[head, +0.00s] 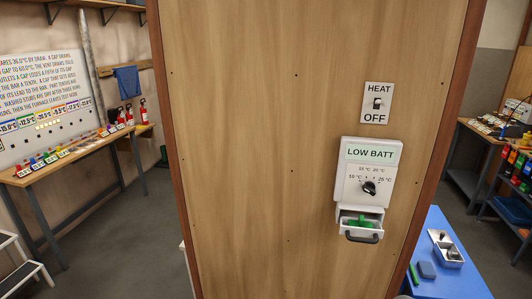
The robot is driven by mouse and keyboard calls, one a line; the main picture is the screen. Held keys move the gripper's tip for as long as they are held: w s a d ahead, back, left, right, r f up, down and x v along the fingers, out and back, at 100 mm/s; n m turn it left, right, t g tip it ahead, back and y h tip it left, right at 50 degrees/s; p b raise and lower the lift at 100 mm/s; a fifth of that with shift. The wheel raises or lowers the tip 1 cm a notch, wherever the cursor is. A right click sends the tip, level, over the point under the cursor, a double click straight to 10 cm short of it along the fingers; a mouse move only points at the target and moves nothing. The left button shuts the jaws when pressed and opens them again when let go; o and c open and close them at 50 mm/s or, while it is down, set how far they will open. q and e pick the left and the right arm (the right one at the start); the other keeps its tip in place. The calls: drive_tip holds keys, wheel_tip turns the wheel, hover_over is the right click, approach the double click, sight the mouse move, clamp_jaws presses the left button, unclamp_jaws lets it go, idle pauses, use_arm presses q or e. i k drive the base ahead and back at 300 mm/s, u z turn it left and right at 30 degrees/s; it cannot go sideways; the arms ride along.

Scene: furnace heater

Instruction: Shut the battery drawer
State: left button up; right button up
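The thermostat (367,172) is a white box on the wood panel, with a "LOW BATT" display and a black dial (369,188). The battery drawer (345,224) sticks out at its bottom, open toward me, with a dark handle (363,238) on its front. A green thing (362,223), perhaps batteries, lies inside the drawer. Neither of my grippers shows in the head view.
A "HEAT OFF" switch plate (377,103) is above the thermostat. A wooden bench (70,157) stands at left, and a white step stool (22,272) stands at lower left.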

sight(377, 234)
drive_tip(key=u, duration=0.55)
drive_tip(key=i, duration=0.2)
drive_tip(key=z, duration=1.4)
